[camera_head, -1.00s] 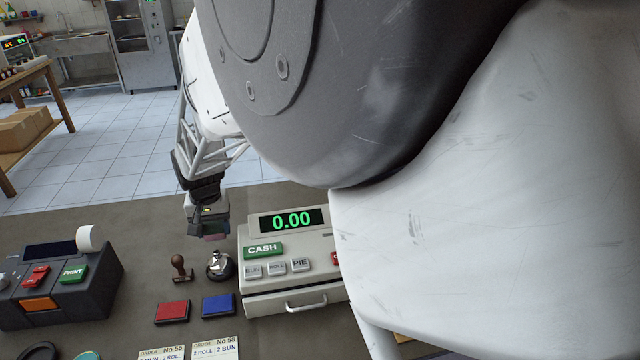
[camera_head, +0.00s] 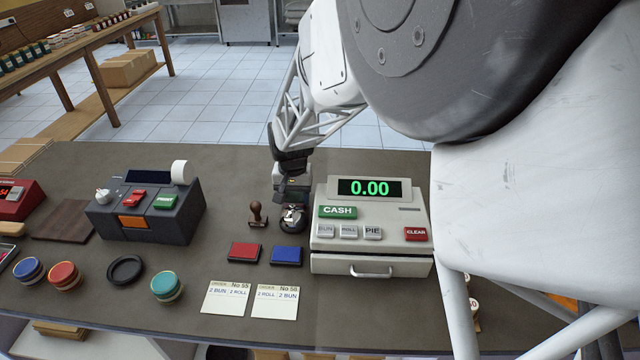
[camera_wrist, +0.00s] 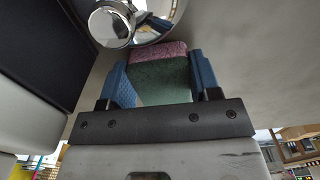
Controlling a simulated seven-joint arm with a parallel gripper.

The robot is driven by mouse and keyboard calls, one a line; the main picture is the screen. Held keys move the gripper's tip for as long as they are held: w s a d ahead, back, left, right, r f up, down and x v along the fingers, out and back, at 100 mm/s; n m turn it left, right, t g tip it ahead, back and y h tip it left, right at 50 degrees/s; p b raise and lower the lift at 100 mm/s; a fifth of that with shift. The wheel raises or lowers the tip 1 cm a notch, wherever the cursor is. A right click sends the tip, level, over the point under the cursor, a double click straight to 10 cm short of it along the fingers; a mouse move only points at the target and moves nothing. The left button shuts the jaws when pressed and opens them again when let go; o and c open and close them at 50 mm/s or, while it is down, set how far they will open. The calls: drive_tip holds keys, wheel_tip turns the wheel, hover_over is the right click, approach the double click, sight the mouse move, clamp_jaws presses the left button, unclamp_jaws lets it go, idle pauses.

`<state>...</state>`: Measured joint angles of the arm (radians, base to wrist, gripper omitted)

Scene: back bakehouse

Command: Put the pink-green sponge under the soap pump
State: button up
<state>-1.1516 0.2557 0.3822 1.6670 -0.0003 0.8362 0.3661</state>
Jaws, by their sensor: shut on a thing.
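The pink-green sponge (camera_wrist: 160,78) is between the blue finger pads of my gripper (camera_wrist: 161,82) in the wrist view, its pink layer at the top and its green face toward the camera. My gripper is shut on it. In the head view my gripper (camera_head: 292,191) is just behind the chrome bell and left of the cash register; the sponge is hard to make out there. I cannot make out a soap pump in either view.
The chrome bell (camera_head: 293,218) stands very close to my gripper. The cash register (camera_head: 372,259) is to its right, a wooden stamp (camera_head: 257,214) and a dark printer (camera_head: 150,222) to its left. Ink pads and order slips lie in front. The counter (camera_head: 235,170) behind the printer is clear.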

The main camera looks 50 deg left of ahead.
sight(294, 196)
drive_tip(key=shift+f, duration=0.1)
drive_tip(key=o, duration=0.9)
wheel_tip(294, 196, up, 12)
drive_tip(key=shift+r, duration=0.15)
idle(0.5)
idle(0.4)
drive_tip(key=shift+o, duration=0.5)
